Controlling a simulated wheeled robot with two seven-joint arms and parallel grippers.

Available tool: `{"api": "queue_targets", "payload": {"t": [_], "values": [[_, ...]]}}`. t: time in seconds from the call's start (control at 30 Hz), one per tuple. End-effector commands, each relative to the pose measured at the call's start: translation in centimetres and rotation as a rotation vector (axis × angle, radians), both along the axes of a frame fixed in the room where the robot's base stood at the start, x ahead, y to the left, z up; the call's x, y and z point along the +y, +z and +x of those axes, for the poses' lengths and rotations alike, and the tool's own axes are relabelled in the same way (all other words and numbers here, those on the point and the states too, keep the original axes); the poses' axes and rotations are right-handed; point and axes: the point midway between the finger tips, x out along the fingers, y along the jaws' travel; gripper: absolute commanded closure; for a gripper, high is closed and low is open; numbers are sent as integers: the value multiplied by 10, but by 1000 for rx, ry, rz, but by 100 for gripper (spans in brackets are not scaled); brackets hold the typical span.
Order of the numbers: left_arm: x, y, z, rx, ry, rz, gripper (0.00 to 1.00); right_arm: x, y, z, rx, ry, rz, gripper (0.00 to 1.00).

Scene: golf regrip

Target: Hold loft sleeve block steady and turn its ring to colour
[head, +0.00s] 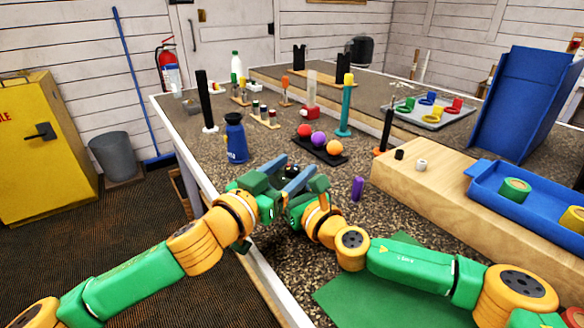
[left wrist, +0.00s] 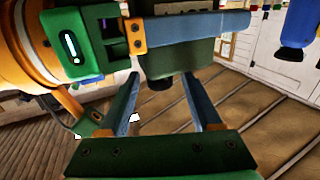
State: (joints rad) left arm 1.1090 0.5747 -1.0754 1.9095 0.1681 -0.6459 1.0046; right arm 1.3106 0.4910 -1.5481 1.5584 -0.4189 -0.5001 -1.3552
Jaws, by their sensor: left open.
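My left gripper (head: 284,173) is over the near part of the speckled table, with its blue-grey fingers apart. In the left wrist view the fingers of the left gripper (left wrist: 163,100) stand wide apart with nothing clearly held between them. My right gripper (head: 308,196) is close beside the left one; its fingers are largely hidden in the head view. In the left wrist view one blue finger of the right gripper (left wrist: 195,28) crosses the top, next to a dark green part. I cannot pick out the loft sleeve block or its ring for certain; the grippers cover that spot.
A blue bottle (head: 236,140) stands left of the grippers. A black tray (head: 309,148) with red, purple and orange balls lies behind them. A purple piece (head: 357,188) stands to the right. A wooden board (head: 430,186) and blue tray (head: 520,207) fill the right side.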

Motion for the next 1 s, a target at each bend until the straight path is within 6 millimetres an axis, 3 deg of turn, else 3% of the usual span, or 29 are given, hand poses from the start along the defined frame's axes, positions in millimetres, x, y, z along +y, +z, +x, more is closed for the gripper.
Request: {"api": "queue_targets", "payload": {"t": [0.27, 0.5, 0.53, 0.73, 1.0], "values": [[-2, 0, 3, 0, 1, 1, 35, 0, 0, 0, 1, -1, -1, 100], [-2, 0, 3, 0, 1, 1, 97, 0, -1, 0, 1, -1, -1, 100], [-2, 0, 3, 0, 1, 1, 100, 0, -1, 0, 1, -1, -1, 100], [-5, -1, 2, 0, 34, 1, 100, 0, -1, 0, 1, -1, -1, 100], [-5, -1, 2, 2, 313, -1, 100, 0, 0, 0, 1, 1, -1, 100]]}}
